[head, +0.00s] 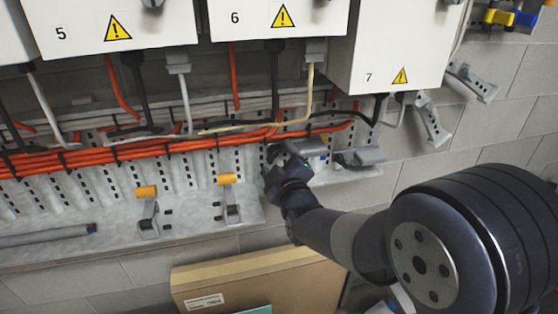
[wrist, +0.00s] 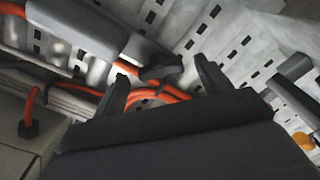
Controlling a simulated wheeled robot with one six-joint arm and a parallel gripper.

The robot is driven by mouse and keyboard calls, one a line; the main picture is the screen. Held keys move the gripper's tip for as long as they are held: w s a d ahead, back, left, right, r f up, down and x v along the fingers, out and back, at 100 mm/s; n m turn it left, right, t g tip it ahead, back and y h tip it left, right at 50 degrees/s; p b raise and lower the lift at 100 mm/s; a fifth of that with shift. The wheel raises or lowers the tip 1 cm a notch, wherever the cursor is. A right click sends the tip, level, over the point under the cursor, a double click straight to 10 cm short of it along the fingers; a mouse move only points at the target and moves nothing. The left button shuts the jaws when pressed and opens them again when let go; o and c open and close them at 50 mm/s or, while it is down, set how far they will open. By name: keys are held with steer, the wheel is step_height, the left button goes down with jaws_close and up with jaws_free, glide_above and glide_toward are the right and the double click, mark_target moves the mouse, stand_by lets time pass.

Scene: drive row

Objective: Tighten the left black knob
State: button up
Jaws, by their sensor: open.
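My gripper (head: 277,160) is in front of the perforated metal tray below box 6, near the orange cables. In the wrist view, its two dark fingers (wrist: 161,72) stand apart. A small dark piece (wrist: 160,73) shows between the fingertips, and it may be the black knob; I cannot tell whether the fingers touch it. It adjoins a thick dark grey bar-like part (wrist: 85,27). In the head view my gripper hides most of that spot, and I cannot make out a left and a right knob.
Orange cables (head: 130,150) run along the perforated tray (head: 200,215). Boxes 5 (head: 165,22), 6 (head: 325,18) and 7 (head: 390,50) hang above. Two yellow-topped brackets (head: 147,210) (head: 228,200) stand at the left. A cardboard box (head: 265,275) lies below.

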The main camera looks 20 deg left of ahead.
steer(key=c, duration=1)
steer(key=shift+f+m+b, duration=0.1)
steer(key=shift+m+b, duration=0.2)
steer(key=shift+b, duration=0.3)
steer(key=m+b, duration=0.9)
steer(key=shift+f+b, duration=0.15)
steer(key=shift+b, duration=0.25)
steer(key=m+b, duration=0.4)
steer(key=m, duration=0.1)
steer(key=shift+a+m, duration=0.1)
steer(key=shift+m, duration=0.2)
steer(key=shift+s+r+m+b, duration=0.15)
steer(key=shift+m+b, duration=0.45)
steer(key=shift+m, duration=0.55)
steer(key=shift+w+r+m+b, duration=0.1)
steer(key=shift+m+b, duration=0.5)
steer(key=shift+m, duration=0.55)
